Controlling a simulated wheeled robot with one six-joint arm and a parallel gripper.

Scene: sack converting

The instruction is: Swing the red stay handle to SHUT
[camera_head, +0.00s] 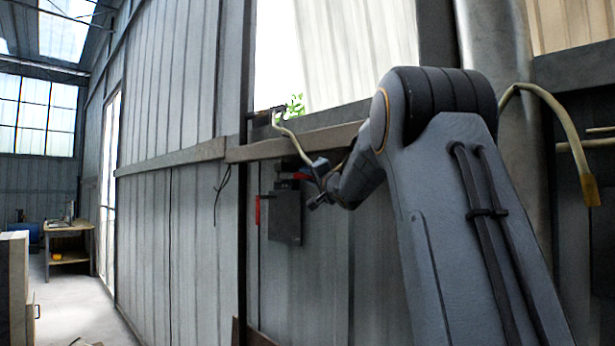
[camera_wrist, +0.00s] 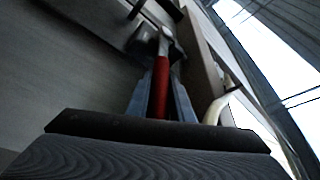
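The red stay handle (camera_wrist: 161,85) runs lengthwise between the two fingers of my gripper (camera_wrist: 160,92) in the wrist view. The fingers lie close along both sides of it, with no clear gap at their tips. Its far end meets a grey metal fitting (camera_wrist: 164,42). In the head view a short piece of red handle (camera_head: 302,177) shows at the top of a dark wall box (camera_head: 285,216), beside my gripper (camera_head: 318,184). My forearm and wrist hide part of this area. No SHUT marking is readable.
A second red piece (camera_head: 258,211) hangs at the box's left side. A horizontal rail (camera_head: 290,146) runs above the box, below a bright opening. A pale curved bar (camera_head: 292,138) stands close to my wrist. The floor (camera_head: 75,310) at left is open; a workbench (camera_head: 68,262) stands farther back.

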